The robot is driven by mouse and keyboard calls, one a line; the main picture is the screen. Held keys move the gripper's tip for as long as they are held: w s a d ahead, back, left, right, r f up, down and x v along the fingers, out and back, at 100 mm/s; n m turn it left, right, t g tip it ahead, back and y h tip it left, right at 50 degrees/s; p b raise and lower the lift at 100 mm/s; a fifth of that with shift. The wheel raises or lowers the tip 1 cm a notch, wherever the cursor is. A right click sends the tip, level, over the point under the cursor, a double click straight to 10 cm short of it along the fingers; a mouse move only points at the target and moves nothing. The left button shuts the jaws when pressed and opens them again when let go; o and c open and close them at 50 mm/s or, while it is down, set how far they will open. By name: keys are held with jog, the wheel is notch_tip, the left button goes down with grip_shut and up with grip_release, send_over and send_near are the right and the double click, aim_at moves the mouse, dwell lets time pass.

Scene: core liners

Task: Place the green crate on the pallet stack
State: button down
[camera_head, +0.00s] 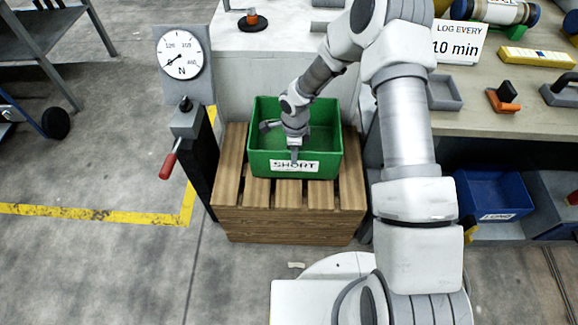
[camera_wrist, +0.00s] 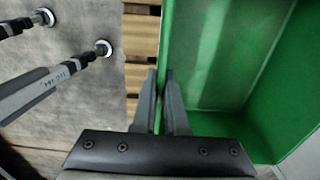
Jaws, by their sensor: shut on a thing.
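The green crate (camera_head: 322,165) with a white label reading "SHORT" is at the middle of the head view, over the slatted wooden pallet stack (camera_head: 290,222). It looks upright and level and appears empty inside. Whether it rests fully on the slats or hangs slightly above them I cannot tell. My gripper (camera_head: 294,160) reaches down at the crate's near, labelled wall. In the wrist view my gripper (camera_wrist: 158,78) has its fingers close together on the rim of the green crate (camera_wrist: 215,60), with wooden slats (camera_wrist: 141,45) just beside the wall.
A post with a round dial gauge (camera_head: 180,57) and a red-handled lever (camera_head: 168,165) stands close left of the pallet. A pale block (camera_head: 235,70) is behind. A workbench (camera_head: 500,110) is at right, with a blue bin (camera_head: 490,190) beneath it. Floor at front left is clear.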

aim_at(289, 167)
jog(key=shift+s+a+f, duration=0.1)
jog(key=shift+a+f, duration=0.3)
jog(key=shift+a, duration=0.35)
jog(key=shift+a+f+b, duration=0.1)
jog(key=shift+f+b, duration=0.5)
jog(key=shift+f, duration=1.4)
jog(key=shift+f, duration=0.15)
jog(key=c, duration=1)
grip_release()
jog(key=shift+s, duration=0.1)
jog(key=shift+o, duration=0.2)
notch_tip(289, 167, up, 12)
jog(key=p, duration=0.2)
jog(key=shift+p, duration=0.3)
